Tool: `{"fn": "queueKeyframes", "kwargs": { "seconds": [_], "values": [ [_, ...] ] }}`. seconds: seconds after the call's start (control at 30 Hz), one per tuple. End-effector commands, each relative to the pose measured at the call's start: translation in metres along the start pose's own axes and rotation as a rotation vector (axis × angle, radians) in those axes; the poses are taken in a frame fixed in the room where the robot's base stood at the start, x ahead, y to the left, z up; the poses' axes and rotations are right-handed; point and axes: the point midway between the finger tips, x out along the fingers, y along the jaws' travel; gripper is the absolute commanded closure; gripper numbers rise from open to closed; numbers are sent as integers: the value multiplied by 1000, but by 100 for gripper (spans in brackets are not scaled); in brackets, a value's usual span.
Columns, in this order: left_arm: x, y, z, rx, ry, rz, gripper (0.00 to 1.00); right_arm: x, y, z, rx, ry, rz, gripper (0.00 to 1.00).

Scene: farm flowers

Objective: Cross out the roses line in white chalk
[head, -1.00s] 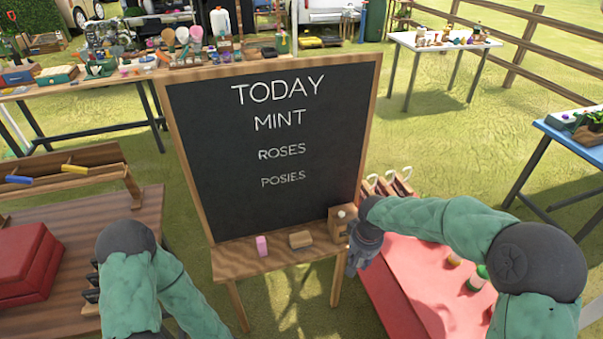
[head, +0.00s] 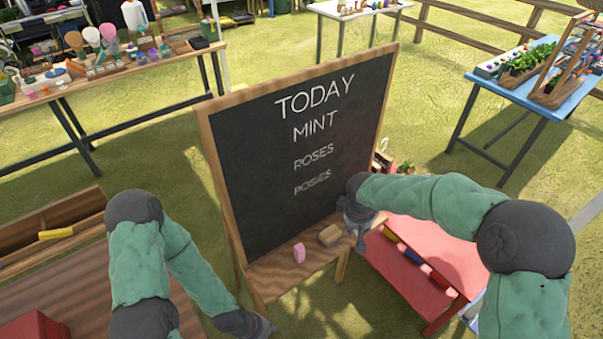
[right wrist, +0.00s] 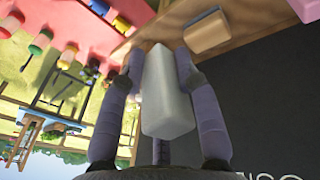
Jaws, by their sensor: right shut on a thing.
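The chalkboard (head: 265,170) stands upright in its wooden frame, with TODAY, MINT, ROSES and POSIES in white. The roses line (head: 313,157) is third from the top, and I see no stroke through it; the posies line (head: 312,182) looks blurred. My right gripper (head: 358,236) is at the right end of the board's ledge, below and right of the roses line. In the right wrist view it is shut on a thick white chalk (right wrist: 168,95), held between its fingers. In the head view the chalk is hidden. My left gripper (head: 262,329) hangs low, left of the ledge; its fingers are unclear.
On the ledge (head: 275,276) lie a pink chalk (head: 299,253) and a wooden block eraser (head: 330,236). A red table (head: 440,250) stands right of the board, under my right arm. A brown wooden table (head: 75,290) is at the left. Grass lies behind.

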Motion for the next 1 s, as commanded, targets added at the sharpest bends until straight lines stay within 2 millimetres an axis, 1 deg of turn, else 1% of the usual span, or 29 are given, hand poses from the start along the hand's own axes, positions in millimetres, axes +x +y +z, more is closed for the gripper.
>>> {"fn": "queueKeyframes", "kwargs": {
  "seconds": [0.03,0.1,0.2,0.33,0.47,0.77,1.0],
  "values": [
    [-19,7,1,2,-1,0,60,-23,0,-9,-99,35,29,100],
    [-33,12,2,2,-1,0,60,-41,-2,-18,-246,89,71,100],
    [-48,18,3,2,-2,0,60,-62,-6,-28,-428,173,121,100],
    [-61,22,3,2,-2,0,60,-82,-14,-38,-595,265,163,100],
    [-70,26,4,2,-2,0,60,-97,-20,-44,-707,336,190,100],
    [-85,31,4,1,-2,0,60,-119,-31,-52,-861,449,214,100],
    [-98,36,4,1,-2,0,60,-141,-41,-57,-981,547,233,100]
  ]
}}
